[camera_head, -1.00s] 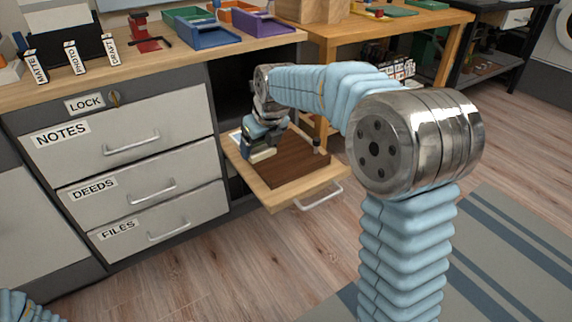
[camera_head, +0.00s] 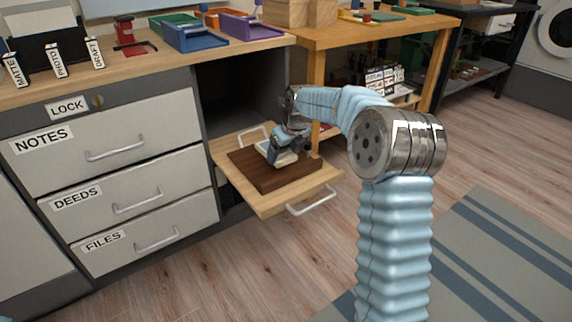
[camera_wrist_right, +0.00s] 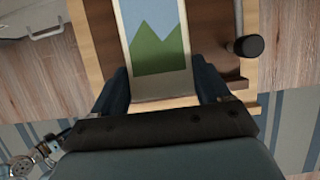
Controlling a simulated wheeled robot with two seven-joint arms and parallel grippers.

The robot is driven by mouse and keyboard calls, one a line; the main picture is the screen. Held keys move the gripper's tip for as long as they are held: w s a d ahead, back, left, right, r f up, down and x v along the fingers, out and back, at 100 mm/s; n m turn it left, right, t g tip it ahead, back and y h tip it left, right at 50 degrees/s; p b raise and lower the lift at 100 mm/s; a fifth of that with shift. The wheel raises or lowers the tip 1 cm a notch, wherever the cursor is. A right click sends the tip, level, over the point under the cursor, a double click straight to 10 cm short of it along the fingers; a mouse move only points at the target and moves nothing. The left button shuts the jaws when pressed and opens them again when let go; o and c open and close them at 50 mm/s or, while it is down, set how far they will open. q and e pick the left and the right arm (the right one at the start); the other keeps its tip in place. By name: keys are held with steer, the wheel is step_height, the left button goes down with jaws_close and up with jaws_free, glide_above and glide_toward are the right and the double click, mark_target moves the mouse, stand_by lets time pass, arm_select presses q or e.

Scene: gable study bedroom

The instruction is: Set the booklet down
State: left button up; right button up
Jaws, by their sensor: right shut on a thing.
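The booklet (camera_wrist_right: 157,45), with a cream border, blue sky and green peaks, lies between the fingers of my right gripper (camera_wrist_right: 163,85). The gripper is shut on its near end. In the head view my right gripper (camera_head: 281,147) is over the pulled-out wooden tray (camera_head: 264,203), with the pale booklet (camera_head: 283,158) at its tip. The tray has a dark brown board (camera_head: 257,176) in it. The booklet is over this board; I cannot tell whether it touches it. My left gripper is not in view.
A black knob (camera_wrist_right: 249,46) stands close to the right of the booklet in the wrist view. The tray has a metal handle (camera_head: 314,202) in front. A dark open cabinet bay (camera_head: 240,90) is behind it. Closed labelled drawers (camera_head: 118,150) stand at left.

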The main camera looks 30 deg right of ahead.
steer(key=shift+d+f, duration=0.25)
steer(key=shift+f, duration=0.05)
step_height(320, 180, down, 4)
steer(key=shift+w+d+r+b, duration=0.15)
steer(key=shift+r+b, duration=0.1)
steer(key=shift+b, duration=0.3)
steer(key=o, duration=1.1)
steer(key=shift+c, duration=0.2)
steer(key=shift+r, duration=0.15)
steer(key=p+v, duration=0.2)
steer(key=v, duration=0.9)
steer(key=shift+r+p, duration=0.4)
